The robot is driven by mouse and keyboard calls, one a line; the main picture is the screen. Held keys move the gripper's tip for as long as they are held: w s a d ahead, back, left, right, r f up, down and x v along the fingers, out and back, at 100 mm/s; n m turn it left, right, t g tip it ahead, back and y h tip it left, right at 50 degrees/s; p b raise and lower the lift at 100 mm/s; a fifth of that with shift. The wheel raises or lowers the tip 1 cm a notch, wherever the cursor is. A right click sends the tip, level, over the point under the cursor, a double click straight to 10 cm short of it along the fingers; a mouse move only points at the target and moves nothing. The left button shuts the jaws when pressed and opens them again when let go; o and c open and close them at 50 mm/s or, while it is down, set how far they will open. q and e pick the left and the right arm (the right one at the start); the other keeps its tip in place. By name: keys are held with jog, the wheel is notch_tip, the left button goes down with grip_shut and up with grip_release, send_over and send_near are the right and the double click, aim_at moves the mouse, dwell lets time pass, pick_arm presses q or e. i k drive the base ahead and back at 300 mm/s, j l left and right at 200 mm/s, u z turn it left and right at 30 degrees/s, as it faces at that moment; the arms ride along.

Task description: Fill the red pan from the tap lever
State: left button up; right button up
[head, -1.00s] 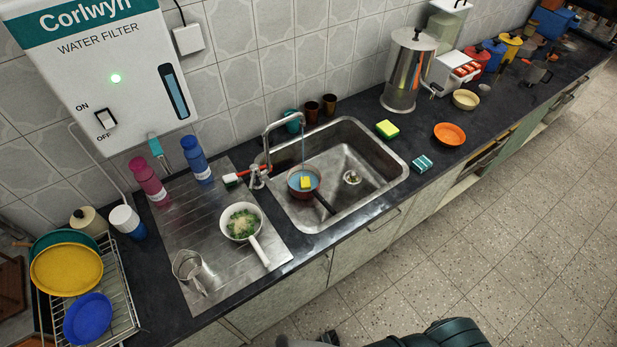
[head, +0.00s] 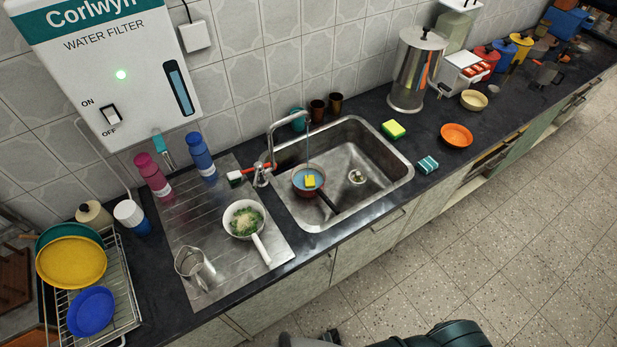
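The red pan (head: 297,190) stands in the sink under the tap spout, its dark handle pointing down and right. It holds blue-looking water, with a yellow and blue sponge (head: 310,181) in it. The metal tap (head: 271,141) arches over it, and a thin, faint stream seems to fall from the spout into the pan. A red bar with a pale, dark-ended head (head: 236,177) lies against the tap base; I cannot tell whether it is the lever or a brush. Neither gripper shows clearly; only dark parts of my own body appear at the bottom edge.
The steel sink (head: 383,151) has a drain right of the pan. A white pan with food (head: 242,207) and a clear jug (head: 190,266) stand on the drainboard. A water filter (head: 90,60) hangs above. A green-yellow sponge (head: 393,130) and an orange bowl (head: 457,136) lie to the right.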

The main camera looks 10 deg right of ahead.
aim_at(258, 166)
jog(key=k+l+z, duration=0.25)
jog(key=l, duration=0.35)
jog(key=l+z, duration=0.2)
jog(key=l, duration=0.45)
